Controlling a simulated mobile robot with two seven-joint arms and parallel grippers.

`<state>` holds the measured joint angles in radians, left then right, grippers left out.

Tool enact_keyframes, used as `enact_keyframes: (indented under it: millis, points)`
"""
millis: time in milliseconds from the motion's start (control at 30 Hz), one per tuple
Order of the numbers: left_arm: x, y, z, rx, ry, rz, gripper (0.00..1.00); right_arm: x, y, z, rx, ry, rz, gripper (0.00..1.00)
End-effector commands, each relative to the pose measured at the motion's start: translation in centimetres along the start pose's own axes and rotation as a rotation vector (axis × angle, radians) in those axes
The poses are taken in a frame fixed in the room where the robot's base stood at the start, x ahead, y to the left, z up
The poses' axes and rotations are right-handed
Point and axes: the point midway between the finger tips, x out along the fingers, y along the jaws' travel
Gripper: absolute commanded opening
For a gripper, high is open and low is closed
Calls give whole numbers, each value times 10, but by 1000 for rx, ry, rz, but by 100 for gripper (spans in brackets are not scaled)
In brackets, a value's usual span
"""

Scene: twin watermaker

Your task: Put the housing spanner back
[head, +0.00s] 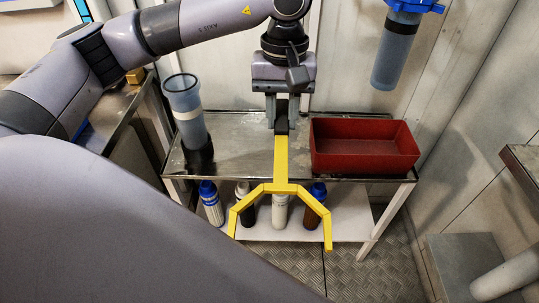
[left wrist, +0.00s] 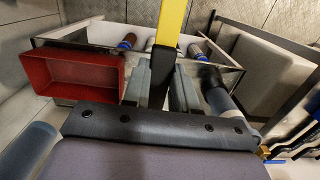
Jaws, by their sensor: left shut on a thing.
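The housing spanner (head: 281,165) is yellow, with a straight shank, a forked end and a dark grip. My left gripper (head: 281,122) is shut on its dark grip and holds it above the front of the metal table, with the fork pointing toward me. In the left wrist view, the yellow shank (left wrist: 169,22) runs up from between the fingers of the left gripper (left wrist: 162,88), and the fork is out of frame. My right gripper is not in view.
The metal table (head: 240,135) bears a red bin (head: 365,165) on the right and a blue-grey filter bowl (head: 187,115) on the left. Several bottles, one white (head: 280,211), stand on the lower shelf (head: 345,228). A blue-capped housing (head: 396,48) hangs at the upper right.

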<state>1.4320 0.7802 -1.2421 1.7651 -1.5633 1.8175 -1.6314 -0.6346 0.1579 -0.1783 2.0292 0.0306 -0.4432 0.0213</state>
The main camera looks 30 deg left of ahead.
Motion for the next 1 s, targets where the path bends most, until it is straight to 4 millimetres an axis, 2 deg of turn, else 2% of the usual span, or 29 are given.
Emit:
enact_keyframes:
  millis: [100, 467, 1000]
  points:
    - [4, -2, -10, -274, -3, 16, 0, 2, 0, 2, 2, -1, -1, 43]
    - [12, -16, -41, -1109, -1, 64, 0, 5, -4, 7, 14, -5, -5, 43]
    - [34, -56, -83, -2360, 0, 141, 0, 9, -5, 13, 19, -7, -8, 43]
